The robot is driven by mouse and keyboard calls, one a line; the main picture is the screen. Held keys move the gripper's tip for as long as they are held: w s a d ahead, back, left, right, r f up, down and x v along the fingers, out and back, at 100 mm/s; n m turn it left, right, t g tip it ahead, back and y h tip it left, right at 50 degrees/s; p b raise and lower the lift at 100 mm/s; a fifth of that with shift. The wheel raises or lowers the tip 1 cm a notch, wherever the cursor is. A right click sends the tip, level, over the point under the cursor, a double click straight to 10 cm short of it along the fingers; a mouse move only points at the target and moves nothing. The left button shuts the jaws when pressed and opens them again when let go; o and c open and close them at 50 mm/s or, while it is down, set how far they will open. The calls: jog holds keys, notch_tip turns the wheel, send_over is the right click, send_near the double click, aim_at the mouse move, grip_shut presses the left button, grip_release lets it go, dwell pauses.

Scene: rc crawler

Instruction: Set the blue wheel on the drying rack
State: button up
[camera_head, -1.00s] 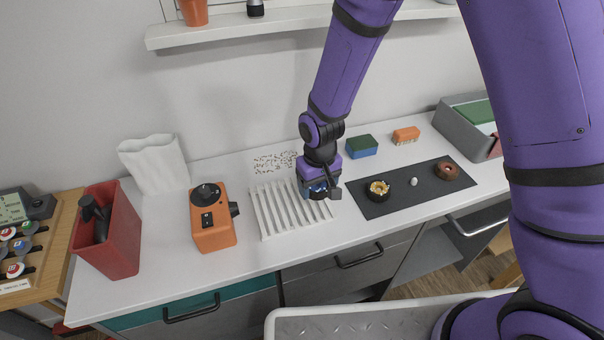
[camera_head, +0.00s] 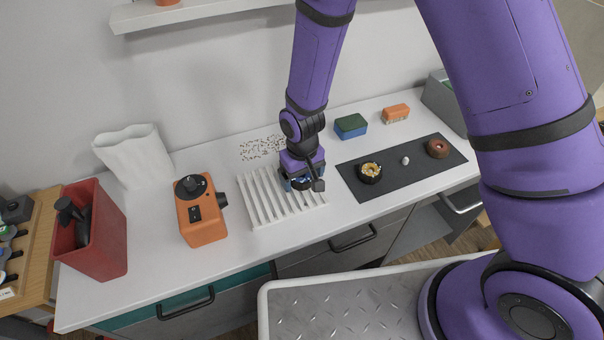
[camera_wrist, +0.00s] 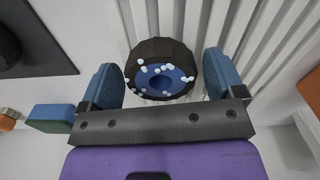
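The blue wheel (camera_wrist: 160,50), a dark tyre with a blue hub and white specks, lies flat over the white slats in the wrist view. The drying rack (camera_head: 262,206) is a white slatted rack on the counter. My gripper (camera_wrist: 164,75) has its two blue fingers on either side of the wheel, with narrow gaps showing beside the tyre, so it looks open. In the head view my gripper (camera_head: 302,184) is low over the right part of the rack and mostly hides the wheel. Contact beneath the wheel is hidden.
Right of the rack, a dark mat (camera_head: 397,182) holds a yellow-hubbed wheel (camera_head: 369,171), a small white piece (camera_head: 405,160) and a brown-red wheel (camera_head: 438,148). An orange machine (camera_head: 200,212) stands left. A blue-green sponge (camera_head: 350,126) and orange block (camera_head: 396,113) lie behind.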

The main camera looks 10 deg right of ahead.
jog(key=shift+o, duration=0.3)
jog(key=shift+r, duration=0.1)
notch_tip(320, 180, up, 12)
dwell(0.5)
jog(key=shift+r, duration=0.1)
jog(key=s+d+r+m+t, duration=0.1)
jog(key=s+d+r, duration=0.1)
jog(key=d+r, duration=0.65)
jog(key=s+d+r+m+t, duration=0.1)
jog(key=s+d+r+t, duration=0.1)
jog(key=d+r, duration=0.65)
jog(key=s+d+r+m+t, duration=0.1)
jog(key=s+d+r, duration=0.2)
jog(key=s+r, duration=0.2)
jog(key=s+d+r+m+t, duration=0.1)
jog(key=s+d+r, duration=0.3)
jog(key=s, duration=0.5)
notch_tip(320, 180, up, 2)
jog(key=shift+s+d+r+m, duration=0.15)
jog(key=shift+d+r+m, duration=0.05)
jog(key=shift+m, duration=0.2)
